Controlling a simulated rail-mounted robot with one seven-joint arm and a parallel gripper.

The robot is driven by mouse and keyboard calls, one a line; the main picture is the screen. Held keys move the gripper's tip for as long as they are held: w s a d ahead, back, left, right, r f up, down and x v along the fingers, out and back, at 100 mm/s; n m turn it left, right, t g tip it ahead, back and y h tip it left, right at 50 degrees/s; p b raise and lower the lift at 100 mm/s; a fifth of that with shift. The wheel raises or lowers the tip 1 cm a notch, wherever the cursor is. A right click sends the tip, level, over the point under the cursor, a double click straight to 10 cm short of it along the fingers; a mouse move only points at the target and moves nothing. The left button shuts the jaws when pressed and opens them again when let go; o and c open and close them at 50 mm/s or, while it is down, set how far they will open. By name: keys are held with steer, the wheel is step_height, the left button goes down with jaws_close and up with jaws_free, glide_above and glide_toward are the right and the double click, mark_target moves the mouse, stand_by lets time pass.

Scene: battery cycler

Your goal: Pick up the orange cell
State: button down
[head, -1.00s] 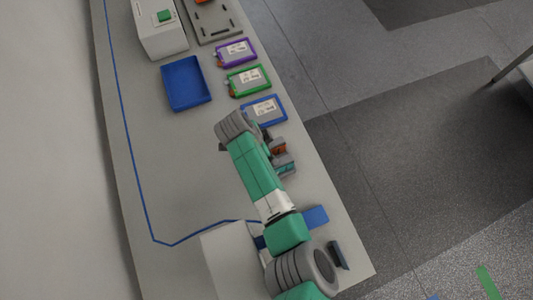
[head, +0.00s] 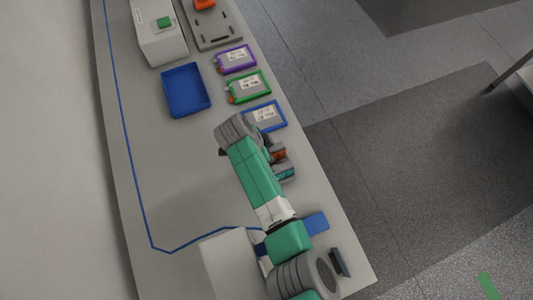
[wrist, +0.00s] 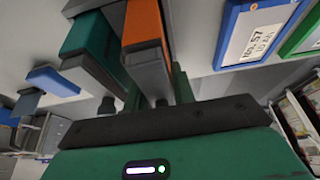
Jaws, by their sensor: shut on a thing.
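The orange cell (wrist: 143,24) shows in the wrist view with its dark grey end towards me. My gripper (wrist: 156,92) is shut on it, with one finger on each side of that grey end. In the head view a small part of the orange cell (head: 277,155) shows beside my arm; the arm hides my fingers there. A teal cell (wrist: 90,34) stands just left of the orange one in the wrist view, apart from it. The teal cell also shows in the head view (head: 286,174).
Blue (head: 265,117), green (head: 248,86) and purple (head: 236,59) framed plates lie along the bench's right edge. A blue tray (head: 186,90) lies left of them. A white box (head: 158,32) and grey plate (head: 212,24) stand farther back.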

step_height(320, 180, up, 9)
steer(key=shift+f, duration=0.2)
steer(key=shift+r, duration=0.1)
